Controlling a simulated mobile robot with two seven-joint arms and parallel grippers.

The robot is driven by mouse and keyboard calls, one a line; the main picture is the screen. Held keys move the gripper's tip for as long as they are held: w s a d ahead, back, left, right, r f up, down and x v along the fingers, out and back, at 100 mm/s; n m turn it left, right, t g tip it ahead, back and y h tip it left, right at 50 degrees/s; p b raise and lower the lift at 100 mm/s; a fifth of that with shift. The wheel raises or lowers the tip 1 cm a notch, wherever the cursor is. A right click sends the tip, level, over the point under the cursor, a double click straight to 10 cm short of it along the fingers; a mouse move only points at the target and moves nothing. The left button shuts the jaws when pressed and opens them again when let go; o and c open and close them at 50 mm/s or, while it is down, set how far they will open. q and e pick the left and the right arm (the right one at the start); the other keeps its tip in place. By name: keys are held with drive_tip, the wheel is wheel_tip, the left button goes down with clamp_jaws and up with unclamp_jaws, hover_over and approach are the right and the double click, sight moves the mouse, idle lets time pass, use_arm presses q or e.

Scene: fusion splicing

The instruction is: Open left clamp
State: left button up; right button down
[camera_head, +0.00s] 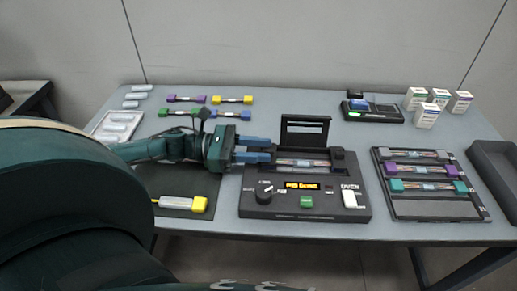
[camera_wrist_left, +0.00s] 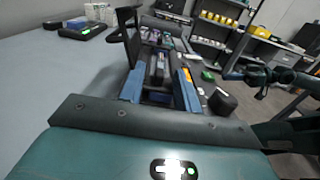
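The black fusion splicer (camera_head: 290,205) stands at the table's front middle, its lid (camera_head: 304,131) raised. A fiber piece (camera_head: 303,162) lies across its top. My left gripper (camera_head: 264,149) reaches in from the left, its two blue fingers apart over the splicer's left end. In the left wrist view the open fingers (camera_wrist_left: 160,90) stand either side of a dark block (camera_wrist_left: 158,68), apparently the left clamp. The fingers largely hide this clamp in the head view; I cannot tell whether they touch it. The right clamp (camera_head: 338,153) is a dark block at the right.
A rack (camera_head: 435,208) with fiber holders and an empty dark tray (camera_head: 497,165) lie right. A dark mat (camera_head: 177,180) with a yellow-ended tool (camera_head: 185,203) lies left. Several holders and white boxes (camera_head: 426,115) stand behind. Arm-like dark parts (camera_wrist_left: 268,77) show in the wrist view.

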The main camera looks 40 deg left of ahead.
use_arm(q)
drive_tip(key=shift+d, duration=0.1)
drive_tip(key=shift+c, duration=0.4)
clamp_jaws()
